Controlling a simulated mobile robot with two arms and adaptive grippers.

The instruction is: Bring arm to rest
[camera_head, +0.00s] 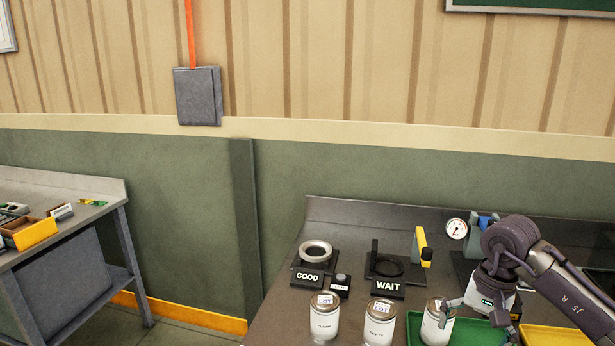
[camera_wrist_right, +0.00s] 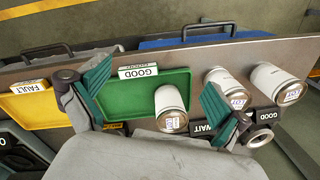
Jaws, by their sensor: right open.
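My right arm comes in from the right in the head view, with its gripper (camera_head: 480,312) over the green tray (camera_head: 414,330). In the wrist view the right gripper (camera_wrist_right: 155,90) is open, its teal finger pads wide apart with nothing held. One white can (camera_head: 438,322) stands at the tray's left side; in the wrist view this can (camera_wrist_right: 170,103) is inside the green tray (camera_wrist_right: 130,95), between the fingers but apart from them. Two more white cans (camera_head: 324,318) (camera_head: 380,322) stand on the table to the left. My left gripper is not in view.
Behind the cans stand a GOOD stand (camera_head: 308,278) with a metal ring, a WAIT stand (camera_head: 388,288) and a dial gauge (camera_head: 457,228). A yellow FAULT tray (camera_head: 555,336) lies right of the green one. A side bench (camera_head: 70,228) stands at far left, with open floor between.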

